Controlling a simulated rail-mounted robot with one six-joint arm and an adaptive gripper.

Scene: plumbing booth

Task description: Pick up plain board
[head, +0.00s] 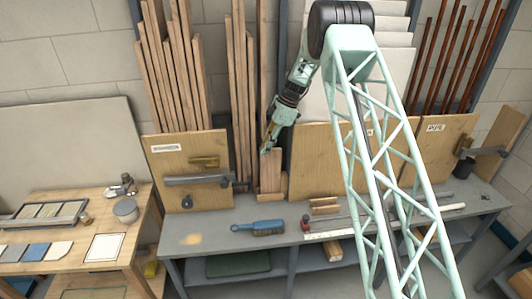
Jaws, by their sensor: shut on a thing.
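The plain board (270,172), a short light-brown wooden piece, stands upright at the back of the grey bench, in front of taller timber. My gripper (266,150) reaches down from the upper right and is shut on the top of the board. The fingertips are small in this view, and part of the grip is hidden. The board's lower end is close to low wooden blocks at the bench's back; I cannot tell whether it touches them.
Wooden panels with tools (190,150) flank the board. Tall planks (180,80) and copper pipes (455,60) stand behind. A wooden table (120,262) is at left.

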